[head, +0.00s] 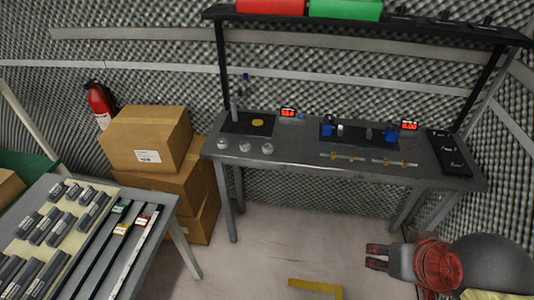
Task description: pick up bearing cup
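Small silvery round pieces stand in a row at the front left of the grey workbench (300,165): a left one (222,144), a middle one (244,146) and a right one (267,148). They look like cups, but are too small to tell for certain which is a bearing cup. My gripper (377,257) is at the lower right, in front of the bench and well away from these pieces. Its two dark-tipped fingers point left with a gap between them, and nothing shows between them.
A table (172,205) with rows of dark blocks stands at the lower left. Cardboard boxes (147,137) are stacked beside the bench. The bench carries a dark mat (236,125), blue fixtures (327,130) and red displays (409,126).

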